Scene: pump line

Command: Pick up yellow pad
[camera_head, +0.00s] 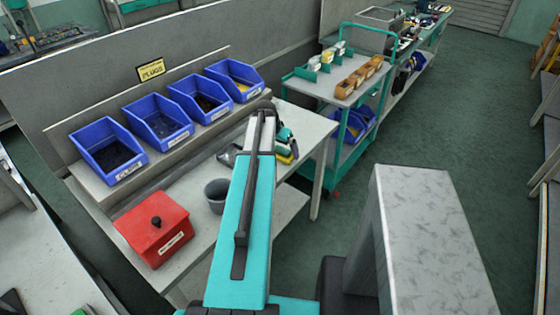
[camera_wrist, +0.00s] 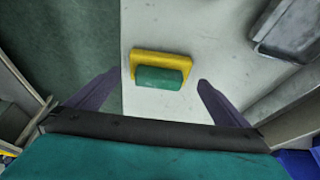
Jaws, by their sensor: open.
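The yellow pad (camera_wrist: 160,57) lies on the pale bench top in the wrist view, with a green block-like part (camera_wrist: 160,78) along its near side. I cannot tell whether the green part is fixed to it. My gripper (camera_wrist: 159,78) is open and empty, with one dark finger on each side of the pad and clear gaps to both. The fingertips reach about level with the green part in the picture; their height above it is unclear. In the head view my arm covers much of this spot; a little yellow (camera_head: 285,158) shows beside it.
The bench (camera_head: 313,130) edge is close left of the pad in the wrist view. A grey metal tray (camera_wrist: 288,28) lies to the right. A red box (camera_head: 153,228), a grey cup (camera_head: 216,196) and several blue bins (camera_head: 160,121) stand along the bench. A green trolley (camera_head: 330,90) stands beyond.

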